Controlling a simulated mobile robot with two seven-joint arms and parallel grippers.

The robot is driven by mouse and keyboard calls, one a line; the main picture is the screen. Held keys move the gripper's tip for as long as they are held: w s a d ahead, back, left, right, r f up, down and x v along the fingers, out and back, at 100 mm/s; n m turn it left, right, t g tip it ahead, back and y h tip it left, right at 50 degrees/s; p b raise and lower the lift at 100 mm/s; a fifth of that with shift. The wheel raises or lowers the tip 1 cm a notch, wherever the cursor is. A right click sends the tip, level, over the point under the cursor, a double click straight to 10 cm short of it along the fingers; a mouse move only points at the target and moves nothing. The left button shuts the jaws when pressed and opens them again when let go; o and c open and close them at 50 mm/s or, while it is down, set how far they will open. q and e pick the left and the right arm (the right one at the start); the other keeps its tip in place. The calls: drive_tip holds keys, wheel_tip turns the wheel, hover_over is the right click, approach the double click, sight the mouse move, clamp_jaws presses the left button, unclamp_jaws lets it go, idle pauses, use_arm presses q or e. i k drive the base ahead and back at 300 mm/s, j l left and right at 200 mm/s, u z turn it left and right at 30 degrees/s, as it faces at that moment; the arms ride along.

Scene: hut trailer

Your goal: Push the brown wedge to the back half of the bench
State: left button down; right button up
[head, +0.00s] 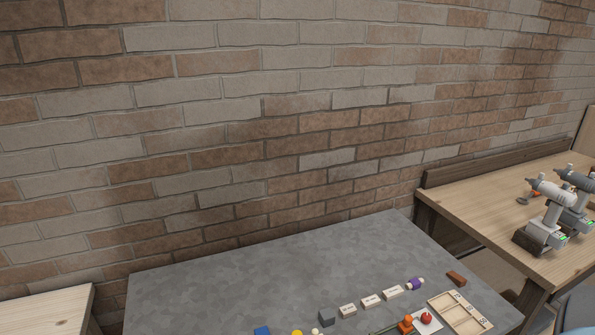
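A small reddish-brown block (457,279), which looks like the brown wedge, lies on the grey bench (300,272) near its right edge. The near part of the bench is cut off by the bottom of the head view. Neither of my grippers shows.
Drills (547,210) stand on a wooden table at right.

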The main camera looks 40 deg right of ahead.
sight(459, 280)
drive_tip(key=z, duration=2.3)
drive_tip(key=i+l, duration=0.2)
drive_tip(key=l, duration=0.15)
drive_tip(key=i+l, duration=0.2)
drive_tip(key=l, duration=0.15)
drive_tip(key=i+l, duration=0.15)
drive_tip(key=l, duration=0.25)
drive_tip(key=i+l, duration=0.2)
drive_tip(key=l, duration=0.15)
drive_tip(key=i+l, duration=0.2)
drive_tip(key=l, duration=0.15)
drive_tip(key=i+l+u, duration=0.1)
drive_tip(key=l, duration=0.25)
drive_tip(key=i+l, duration=0.25)
drive_tip(key=l, duration=0.15)
drive_tip(key=i+j, duration=0.35)
drive_tip(key=j, duration=0.15)
